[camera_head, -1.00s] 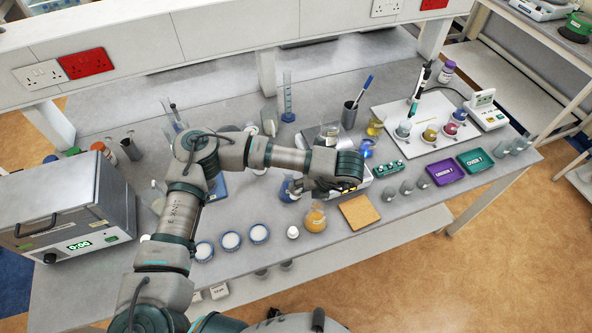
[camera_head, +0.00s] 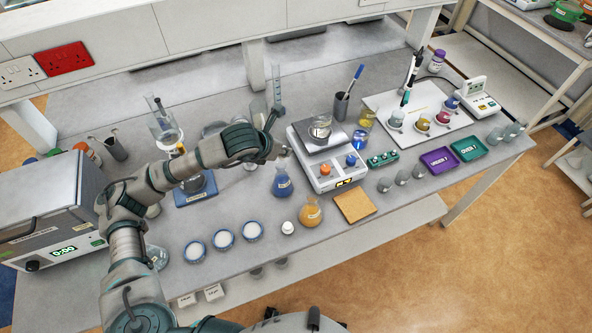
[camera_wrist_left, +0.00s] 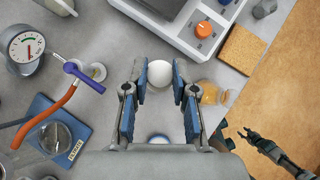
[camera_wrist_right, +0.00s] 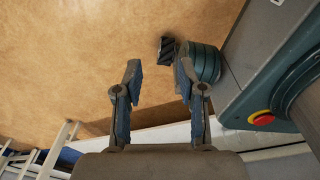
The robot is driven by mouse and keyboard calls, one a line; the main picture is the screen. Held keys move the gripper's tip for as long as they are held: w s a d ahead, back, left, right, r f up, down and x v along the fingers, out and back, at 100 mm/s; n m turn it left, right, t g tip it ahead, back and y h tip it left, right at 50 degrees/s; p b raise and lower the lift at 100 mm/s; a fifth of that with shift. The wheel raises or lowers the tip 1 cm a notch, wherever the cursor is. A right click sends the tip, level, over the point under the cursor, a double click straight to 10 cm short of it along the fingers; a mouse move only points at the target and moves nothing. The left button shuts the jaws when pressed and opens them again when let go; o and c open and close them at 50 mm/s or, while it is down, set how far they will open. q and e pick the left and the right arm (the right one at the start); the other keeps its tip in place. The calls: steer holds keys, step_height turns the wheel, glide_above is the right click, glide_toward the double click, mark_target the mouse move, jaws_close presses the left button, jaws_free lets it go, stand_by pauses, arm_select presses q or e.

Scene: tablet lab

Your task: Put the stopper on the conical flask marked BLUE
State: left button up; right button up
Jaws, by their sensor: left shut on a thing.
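A flask of orange liquid (camera_head: 310,213) stands nearer the front edge. My left gripper (camera_head: 277,150) is above and behind the blue flask in the head view. In the left wrist view a pale rounded thing, seemingly the stopper (camera_wrist_left: 170,74), sits between its fingertips, and the gripper is shut on it. The fingers partly hide what lies beneath. My right gripper (camera_wrist_right: 153,82) is open and empty, over the floor away from the bench.
Shallow dishes (camera_head: 223,239) line the front left.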

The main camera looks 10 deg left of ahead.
arm_select(q)
steer(key=shift+w+a+r+h, duration=0.3)
steer(key=shift+w+a, duration=0.15)
steer(key=shift+a, duration=0.3)
steer(key=shift+d+f, duration=0.3)
steer(key=shift+f, duration=0.15)
steer(key=shift+d+f+b, duration=0.1)
steer(key=shift+f+b, duration=1.8)
steer(key=shift+f, duration=0.65)
arm_select(e)
steer(key=shift+w+a+f, duration=0.1)
steer(key=shift+w+f, duration=0.35)
steer(key=shift+f, duration=0.4)
steer(key=shift+w+f, duration=0.45)
steer(key=shift+f, duration=0.35)
steer(key=shift+a, duration=0.1)
arm_select(q)
steer(key=shift+a+b, duration=0.3)
steer(key=shift+a, duration=0.15)
arm_select(e)
steer(key=shift+a+f, duration=0.1)
steer(key=shift+f, duration=0.1)
arm_select(q)
steer(key=shift+d+r, duration=0.1)
steer(key=shift+d, duration=0.1)
steer(key=shift+b, duration=0.3)
arm_select(e)
steer(key=shift+s+f, duration=0.1)
steer(key=shift+f, duration=0.25)
